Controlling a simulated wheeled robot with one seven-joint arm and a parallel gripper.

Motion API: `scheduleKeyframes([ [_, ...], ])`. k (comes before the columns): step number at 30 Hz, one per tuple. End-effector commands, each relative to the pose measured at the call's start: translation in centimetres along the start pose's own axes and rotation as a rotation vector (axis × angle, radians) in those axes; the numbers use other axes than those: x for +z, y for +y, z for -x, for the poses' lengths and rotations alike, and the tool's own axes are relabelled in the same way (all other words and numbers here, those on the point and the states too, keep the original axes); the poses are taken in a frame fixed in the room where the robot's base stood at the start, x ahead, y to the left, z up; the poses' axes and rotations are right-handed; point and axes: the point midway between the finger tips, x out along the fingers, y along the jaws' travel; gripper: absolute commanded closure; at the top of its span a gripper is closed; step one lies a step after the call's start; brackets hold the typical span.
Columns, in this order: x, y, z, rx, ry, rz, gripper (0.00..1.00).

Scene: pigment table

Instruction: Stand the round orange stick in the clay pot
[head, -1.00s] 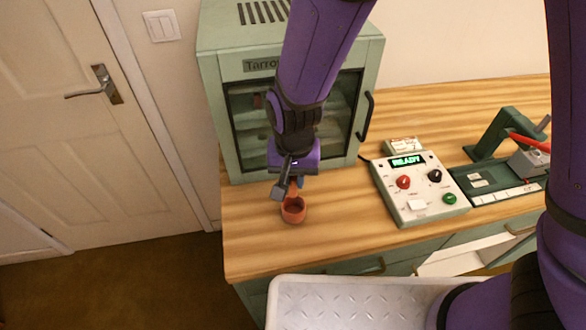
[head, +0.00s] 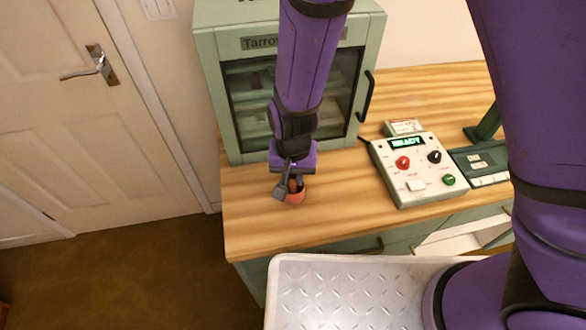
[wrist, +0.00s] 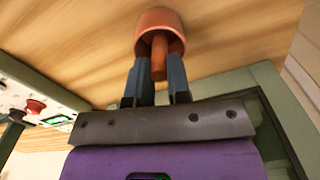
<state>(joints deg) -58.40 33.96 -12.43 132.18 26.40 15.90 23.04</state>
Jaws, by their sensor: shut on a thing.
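The clay pot (head: 297,197) stands upright on the wooden table in front of the cabinet. In the wrist view its open mouth faces my gripper, and the pot (wrist: 161,19) is at the top centre. My gripper (head: 290,186) points down right at the pot's rim and hides part of it. In the wrist view my gripper's two fingers (wrist: 158,66) are shut on the round orange stick (wrist: 158,58). The stick's far end reaches into the pot's mouth. Whether it touches the bottom is hidden.
The green cabinet (head: 241,111) stands close behind my gripper. A control box (head: 419,172) with a lit READY display is to the right, beside a dark green device (head: 482,160). The table (head: 335,215) is clear around the pot. A white tray (head: 345,288) is in front.

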Motion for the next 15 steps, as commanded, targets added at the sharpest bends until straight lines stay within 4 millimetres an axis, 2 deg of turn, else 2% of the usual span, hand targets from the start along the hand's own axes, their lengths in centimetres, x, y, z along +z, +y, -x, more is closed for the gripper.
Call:
scheduleKeyframes([
  [12,-0.01,0.01,-0.31,0.0,0.0,-0.001,1.0],
  [13,0.0,0.01,-0.3,0.0,0.0,-0.001,0.78],
  [15,0.0,0.01,-0.3,0.0,0.0,-0.001,0.62],
])
